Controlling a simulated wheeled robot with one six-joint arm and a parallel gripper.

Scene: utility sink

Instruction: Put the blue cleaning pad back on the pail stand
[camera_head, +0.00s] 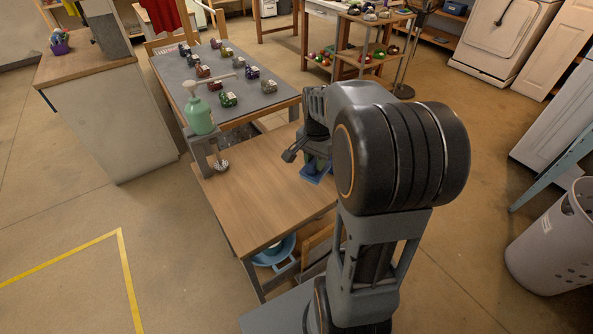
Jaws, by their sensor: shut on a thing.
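The blue cleaning pad (316,175) is at the right part of the wooden table top, just under my gripper (306,160). A small greenish part shows above the blue. My gripper points down and is shut on the pad; my own arm hides much of the grip. I cannot tell whether the pad touches the table top. A blue pail (274,252) sits low under the wooden table (245,190), partly hidden by the table top. I cannot tell which piece is the pail stand; this table has the pail beneath it.
A green pump bottle (199,115) and a metal round-ended item (221,166) are at the table's far left. A grey table (225,75) with several small colored items stands behind. A white perforated basket (553,240) is at right. The table's front left is clear.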

